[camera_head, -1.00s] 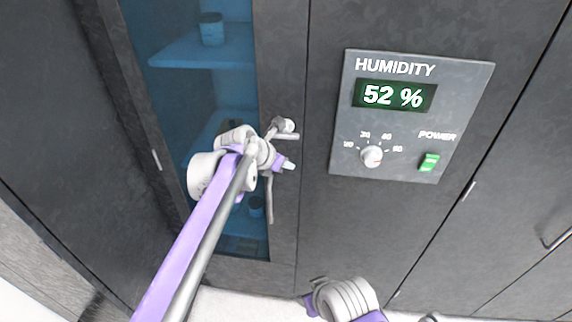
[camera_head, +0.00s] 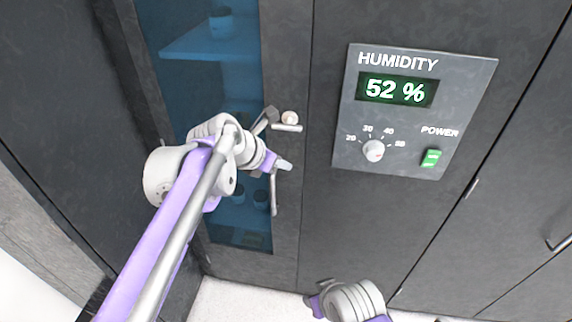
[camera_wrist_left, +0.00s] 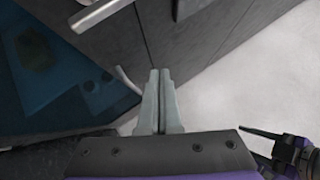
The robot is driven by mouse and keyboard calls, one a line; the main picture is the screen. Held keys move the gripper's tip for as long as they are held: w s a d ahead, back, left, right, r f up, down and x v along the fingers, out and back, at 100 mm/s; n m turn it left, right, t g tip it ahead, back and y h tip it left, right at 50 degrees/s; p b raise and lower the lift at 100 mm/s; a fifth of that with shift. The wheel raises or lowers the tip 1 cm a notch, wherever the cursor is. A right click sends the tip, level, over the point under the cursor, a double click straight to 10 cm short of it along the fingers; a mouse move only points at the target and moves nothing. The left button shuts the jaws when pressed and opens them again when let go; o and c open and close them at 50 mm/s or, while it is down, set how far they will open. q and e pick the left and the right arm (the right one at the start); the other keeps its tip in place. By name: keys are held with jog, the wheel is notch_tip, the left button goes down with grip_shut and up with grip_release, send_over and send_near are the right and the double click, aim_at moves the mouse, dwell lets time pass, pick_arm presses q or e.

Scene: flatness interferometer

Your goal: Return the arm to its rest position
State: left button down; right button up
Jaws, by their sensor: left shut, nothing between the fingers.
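My left gripper (camera_head: 285,165) is in front of the glass-door cabinet, beside the vertical door handle (camera_head: 273,193). In the left wrist view its two pale fingers (camera_wrist_left: 161,78) are together with nothing between them. A pale bar, seemingly part of the door hardware, shows at the top left of that view, apart from the fingertips. My left arm reaches in from the lower left with its elbow bent. My right arm (camera_head: 350,300) shows only partly at the bottom of the head view; its fingers cannot be made out.
The dark cabinet front stands close ahead, with a blue glass pane (camera_head: 215,75) and shelves holding small containers. A humidity panel (camera_head: 350,110) reads 52 %, with a dial (camera_head: 373,151) and a green power switch (camera_head: 431,158). Pale floor (camera_head: 240,300) shows below.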

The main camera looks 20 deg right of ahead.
pick_arm(q)
jog(key=s+a+f+m+y, duration=0.1)
jog(key=s+a+f+m, duration=0.25)
jog(key=a, duration=0.35)
jog(key=s+a+f+m+t+y, duration=0.1)
jog(key=s+a+f+m, duration=0.15)
jog(key=a+m, duration=0.35)
jog(key=s+a+f+m+y, duration=0.2)
jog(key=s+a+m, duration=0.1)
jog(key=a, duration=0.5)
jog(key=s+a+f+m+y+p, duration=0.1)
jog(key=s+a+f+m+y, duration=0.2)
jog(key=s+a+f+m, duration=0.8)
jog(key=s+a, duration=0.3)
jog(key=shift+f+y, duration=0.15)
jog(key=shift+y, duration=0.15)
jog(key=shift+m, duration=0.25)
